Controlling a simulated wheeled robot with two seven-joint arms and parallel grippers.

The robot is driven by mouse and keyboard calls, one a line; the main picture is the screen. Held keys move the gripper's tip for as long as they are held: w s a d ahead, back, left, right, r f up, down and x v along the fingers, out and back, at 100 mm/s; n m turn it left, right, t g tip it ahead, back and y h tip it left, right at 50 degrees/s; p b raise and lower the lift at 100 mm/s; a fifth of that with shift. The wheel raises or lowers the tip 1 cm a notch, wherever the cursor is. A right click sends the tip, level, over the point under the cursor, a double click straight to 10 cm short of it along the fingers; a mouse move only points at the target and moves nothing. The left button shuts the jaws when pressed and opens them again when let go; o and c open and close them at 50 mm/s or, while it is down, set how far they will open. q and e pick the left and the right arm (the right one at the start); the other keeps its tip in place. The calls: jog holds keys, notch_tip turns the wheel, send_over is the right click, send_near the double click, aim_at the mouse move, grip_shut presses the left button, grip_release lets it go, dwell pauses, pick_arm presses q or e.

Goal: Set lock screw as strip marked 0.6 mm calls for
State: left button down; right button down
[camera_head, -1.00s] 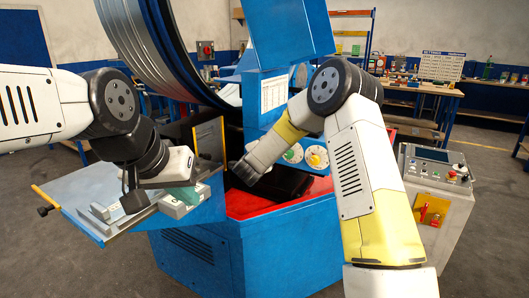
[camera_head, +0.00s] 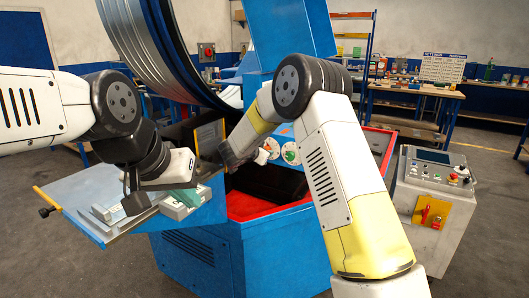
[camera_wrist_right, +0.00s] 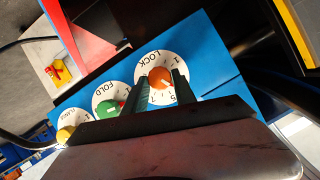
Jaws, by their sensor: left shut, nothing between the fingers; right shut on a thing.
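The lock dial (camera_wrist_right: 176,60) is a white disc marked LOCK with an orange knob (camera_wrist_right: 161,77). My right gripper (camera_wrist_right: 161,90) is shut on this knob, one finger on each side. In the head view its dark body is left of the orange knob (camera_head: 272,146); the fingers are hard to see there. A green-knobbed dial marked FOLD (camera_wrist_right: 111,106) is beside it. My left gripper (camera_head: 136,203) is shut and empty over the tray at the left. I cannot make out a strip marked 0.6 mm, nor read the knob's setting.
A yellow knob (camera_wrist_right: 65,134) is past the green one. The blue machine (camera_head: 250,250) has a red top with a dark opening. A tray (camera_head: 80,215) with a grey-green block (camera_head: 181,203) juts left. A control cabinet (camera_head: 430,210) stands right; a settings board (camera_head: 442,67) is behind.

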jog(key=shift+f, duration=0.1)
dwell(0.4)
jog(key=c, duration=1)
grip_release()
jog(key=v, duration=0.8)
jog(key=shift+w, duration=0.1)
